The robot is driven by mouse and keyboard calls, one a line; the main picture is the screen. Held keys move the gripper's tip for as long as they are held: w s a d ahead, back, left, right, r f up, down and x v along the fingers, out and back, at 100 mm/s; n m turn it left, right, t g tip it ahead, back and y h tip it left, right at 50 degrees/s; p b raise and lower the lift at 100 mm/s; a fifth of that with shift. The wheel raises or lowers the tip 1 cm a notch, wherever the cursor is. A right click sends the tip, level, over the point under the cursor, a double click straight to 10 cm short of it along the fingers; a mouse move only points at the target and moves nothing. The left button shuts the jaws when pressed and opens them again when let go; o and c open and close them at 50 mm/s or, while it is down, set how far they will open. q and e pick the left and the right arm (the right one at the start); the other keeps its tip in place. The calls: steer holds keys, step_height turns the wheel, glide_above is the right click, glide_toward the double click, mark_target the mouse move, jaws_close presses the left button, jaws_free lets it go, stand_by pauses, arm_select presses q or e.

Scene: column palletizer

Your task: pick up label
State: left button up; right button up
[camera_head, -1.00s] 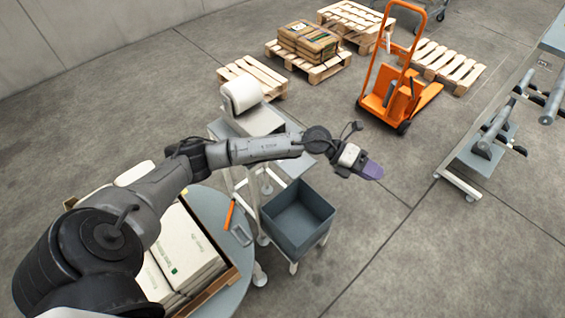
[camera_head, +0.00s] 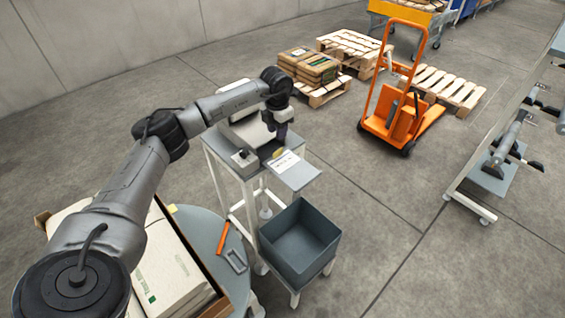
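A white label (camera_head: 285,163) with faint print lies on the grey ledge at the front of the label printer (camera_head: 245,127), which stands on a white-legged stand. My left gripper (camera_head: 281,136) points down from the end of its arm, just above and behind the label. Its dark purplish fingers are small here, and their gap is not clear. A small yellowish patch shows at the label's back edge. I cannot tell whether the fingers touch the label. My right gripper is out of view.
An empty grey bin (camera_head: 300,243) stands in front of the printer stand. White sacks (camera_head: 170,270) lie in a box on a round table at lower left, beside an orange-handled tool (camera_head: 223,237). An orange pallet truck (camera_head: 397,105) and pallets stand behind on open floor.

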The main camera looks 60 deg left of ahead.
mark_target(278, 151)
arm_select(q)
steer(key=shift+f, duration=1.9)
steer(key=shift+s+d+f+b, duration=0.15)
steer(key=shift+f+b, duration=0.35)
steer(key=shift+f, duration=0.85)
steer(key=shift+d+f+b, duration=0.1)
steer(key=shift+f+b, duration=0.35)
steer(key=shift+f, duration=0.85)
steer(key=shift+c, duration=0.7)
jaws_close()
